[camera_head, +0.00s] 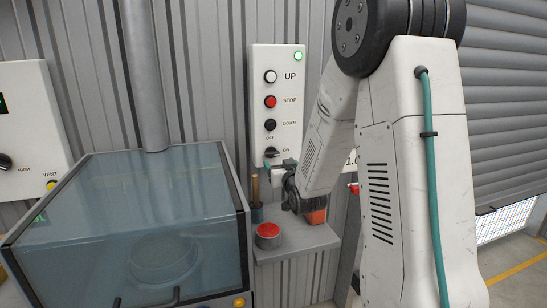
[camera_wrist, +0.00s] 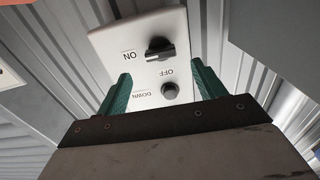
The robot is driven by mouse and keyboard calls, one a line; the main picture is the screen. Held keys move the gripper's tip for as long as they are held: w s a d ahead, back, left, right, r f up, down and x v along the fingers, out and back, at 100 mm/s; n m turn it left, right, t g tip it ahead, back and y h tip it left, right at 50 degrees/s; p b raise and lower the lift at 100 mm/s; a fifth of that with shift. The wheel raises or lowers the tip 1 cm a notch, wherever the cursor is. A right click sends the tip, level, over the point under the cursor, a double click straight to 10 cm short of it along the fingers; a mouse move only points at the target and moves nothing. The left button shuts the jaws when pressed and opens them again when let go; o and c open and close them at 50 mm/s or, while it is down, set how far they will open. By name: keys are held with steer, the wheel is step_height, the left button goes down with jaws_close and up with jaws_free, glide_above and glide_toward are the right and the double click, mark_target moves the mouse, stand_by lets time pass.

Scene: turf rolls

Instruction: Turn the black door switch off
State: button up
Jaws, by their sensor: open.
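The black door switch (camera_head: 271,152) is a rotary knob low on the white control panel (camera_head: 262,60), with ON to its right and OFF above it. In the wrist view, turned upside down, the knob (camera_wrist: 160,48) shows its grip bar lying roughly across, nearer the ON label's direction than OFF. My gripper (camera_wrist: 165,86) is open, its two green fingers spread either side of the panel's lower part as seen. The knob shows beyond the fingertips, not between them. In the head view my gripper (camera_head: 273,168) is just below the knob, partly hidden by my wrist.
Above the switch are a black DOWN button (camera_head: 270,125), red STOP button (camera_head: 270,101), white UP button (camera_head: 270,76) and lit green lamp (camera_head: 298,56). Below is a small shelf (camera_head: 300,245) with a red-topped pot (camera_head: 268,232). A glass-lidded cabinet (camera_head: 130,215) stands left.

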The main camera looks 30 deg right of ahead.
mark_target(273, 155)
steer(key=x, duration=0.7)
steer(key=shift+w, duration=0.25)
steer(key=c, duration=1)
